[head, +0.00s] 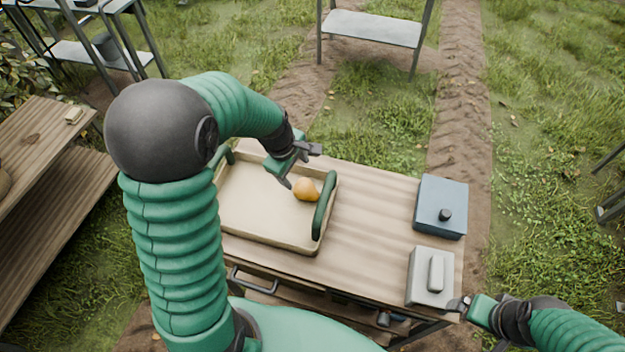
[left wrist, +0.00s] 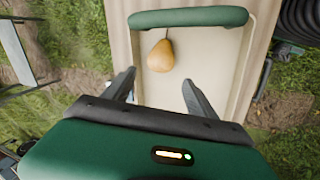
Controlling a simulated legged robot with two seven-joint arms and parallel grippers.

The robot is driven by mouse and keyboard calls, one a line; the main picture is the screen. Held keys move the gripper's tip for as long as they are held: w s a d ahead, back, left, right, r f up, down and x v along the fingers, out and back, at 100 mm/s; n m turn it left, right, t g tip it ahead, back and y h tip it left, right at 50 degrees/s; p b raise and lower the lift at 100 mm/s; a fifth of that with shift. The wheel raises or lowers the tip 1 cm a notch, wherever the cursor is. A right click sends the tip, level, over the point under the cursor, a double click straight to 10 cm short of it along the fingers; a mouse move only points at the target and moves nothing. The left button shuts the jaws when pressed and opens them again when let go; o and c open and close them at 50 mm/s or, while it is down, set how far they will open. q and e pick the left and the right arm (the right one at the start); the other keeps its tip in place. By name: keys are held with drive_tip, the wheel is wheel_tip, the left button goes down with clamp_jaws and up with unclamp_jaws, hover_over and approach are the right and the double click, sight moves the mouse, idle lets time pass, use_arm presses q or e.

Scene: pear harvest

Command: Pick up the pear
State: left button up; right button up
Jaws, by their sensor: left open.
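The pear (head: 306,190) is yellow-orange and lies in the beige tray (head: 262,231), near the tray's right end by a green handle (head: 323,207). In the left wrist view the pear (left wrist: 160,55) lies just in front of my gripper, below the green handle (left wrist: 188,17). My left gripper (head: 303,166) is above the tray, close to the pear and apart from it. Its two fingers (left wrist: 160,88) are spread with nothing between them. My right gripper (head: 461,306) is at the table's front right corner, beside the grey box; its jaws are too small to judge.
The tray stands on a wooden table (head: 375,215). A blue box (head: 441,206) and a light grey box (head: 431,277) stand at its right end. Bare wood lies between the tray and the boxes. A wooden bench (head: 50,190) is at the left, and a metal shelf (head: 374,28) stands beyond.

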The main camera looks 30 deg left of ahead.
sight(302, 185)
use_arm(q)
drive_tip(key=x, duration=0.9)
drive_tip(key=shift+w+a+f, duration=0.1)
drive_tip(key=shift+w+f, duration=0.2)
drive_tip(key=shift+w, duration=0.05)
drive_tip(key=f, duration=0.4)
drive_tip(key=shift+d+p, duration=0.25)
drive_tip(key=shift+p, duration=0.15)
drive_tip(key=shift+w+a+f, duration=0.1)
drive_tip(key=shift+w+f, duration=0.15)
drive_tip(key=c, duration=1.2)
use_arm(e)
drive_tip(key=shift+s+a+r, duration=0.25)
drive_tip(key=shift+a+r, duration=0.05)
drive_tip(key=shift+r, duration=0.15)
use_arm(q)
drive_tip(key=shift+r, duration=0.15)
